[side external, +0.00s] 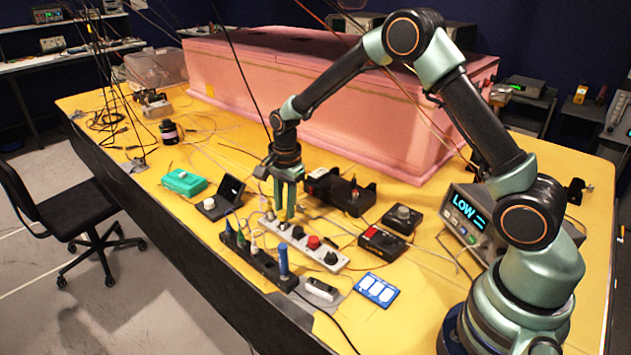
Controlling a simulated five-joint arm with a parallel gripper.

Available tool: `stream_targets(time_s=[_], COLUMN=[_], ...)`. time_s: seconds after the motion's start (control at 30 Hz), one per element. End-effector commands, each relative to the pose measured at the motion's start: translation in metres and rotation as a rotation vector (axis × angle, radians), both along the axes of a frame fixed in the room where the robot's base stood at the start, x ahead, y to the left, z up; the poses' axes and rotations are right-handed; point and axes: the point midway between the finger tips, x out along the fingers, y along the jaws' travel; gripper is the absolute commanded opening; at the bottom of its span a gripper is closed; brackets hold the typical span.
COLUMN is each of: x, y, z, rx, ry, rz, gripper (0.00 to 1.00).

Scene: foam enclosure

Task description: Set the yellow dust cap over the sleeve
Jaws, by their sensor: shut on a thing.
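My gripper (286,214) points straight down over the rear of the light power strip in the middle of the bench. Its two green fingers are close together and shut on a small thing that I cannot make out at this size. I cannot pick out the yellow dust cap against the yellow bench top (405,290). I cannot tell which part is the sleeve. Several plugs and knobs stand up from the light power strip (327,259), just right of and in front of the fingertips.
A black power strip (262,264) with a blue upright plug (283,260) lies nearer. Black boxes (340,192), a red-lit box (382,240) and a LOW display unit (466,212) stand to the right. A green box (184,182) lies left. Pink foam (320,100) walls the back.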

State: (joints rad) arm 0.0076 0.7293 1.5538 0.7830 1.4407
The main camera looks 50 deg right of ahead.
Motion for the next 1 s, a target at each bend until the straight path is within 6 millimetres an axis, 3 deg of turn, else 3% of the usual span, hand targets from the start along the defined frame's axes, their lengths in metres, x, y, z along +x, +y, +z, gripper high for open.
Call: stream_targets(time_s=[1.0], x=[0.000], y=[0.000], z=[-0.018], rx=[0.000], ry=[0.000], rz=[0.000], gripper=[0.00])
